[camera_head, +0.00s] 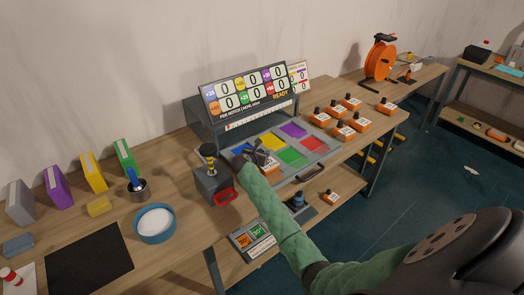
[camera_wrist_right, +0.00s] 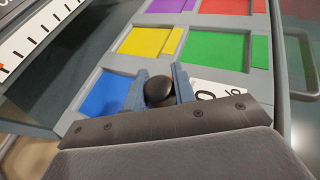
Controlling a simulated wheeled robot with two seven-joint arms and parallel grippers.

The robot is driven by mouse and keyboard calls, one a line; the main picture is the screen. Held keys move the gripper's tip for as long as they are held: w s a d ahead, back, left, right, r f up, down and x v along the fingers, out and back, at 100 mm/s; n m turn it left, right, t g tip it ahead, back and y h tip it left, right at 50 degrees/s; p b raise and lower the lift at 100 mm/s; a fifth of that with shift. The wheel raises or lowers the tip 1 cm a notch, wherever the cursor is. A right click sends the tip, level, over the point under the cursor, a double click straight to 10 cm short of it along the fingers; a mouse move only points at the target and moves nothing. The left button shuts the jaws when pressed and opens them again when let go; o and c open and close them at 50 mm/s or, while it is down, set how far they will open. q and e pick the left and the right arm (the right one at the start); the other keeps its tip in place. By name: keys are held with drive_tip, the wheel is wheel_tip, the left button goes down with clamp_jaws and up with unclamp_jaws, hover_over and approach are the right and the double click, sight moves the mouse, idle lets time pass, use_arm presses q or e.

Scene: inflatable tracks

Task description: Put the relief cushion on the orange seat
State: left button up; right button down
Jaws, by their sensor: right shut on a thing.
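My right gripper (camera_head: 257,153) is over the left front part of the grey tray (camera_head: 327,154) of coloured seats. In the right wrist view its two blue-grey fingers (camera_wrist_right: 161,88) are shut on a round black knob (camera_wrist_right: 158,89). A white label (camera_wrist_right: 216,89) with dark print lies beside the knob. The held piece is mostly hidden by the gripper; an orange patch (camera_head: 271,170) shows beside it, and I cannot tell whether this is the held cushion or the orange seat. Blue (camera_head: 242,149), yellow, purple, green and red seats show bare. My left gripper is not in view.
Several orange blocks with black knobs (camera_head: 352,103) stand right of the tray. A scoreboard (camera_head: 250,90) stands behind it. A grey box with a red handle (camera_head: 213,186) and a blue bowl (camera_head: 155,223) stand to the left. A small orange piece (camera_head: 330,197) sits below the front edge.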

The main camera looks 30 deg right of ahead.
drive_tip(key=shift+f, duration=0.15)
drive_tip(key=c, duration=1.1)
unclamp_jaws()
drive_tip(key=shift+c, duration=0.2)
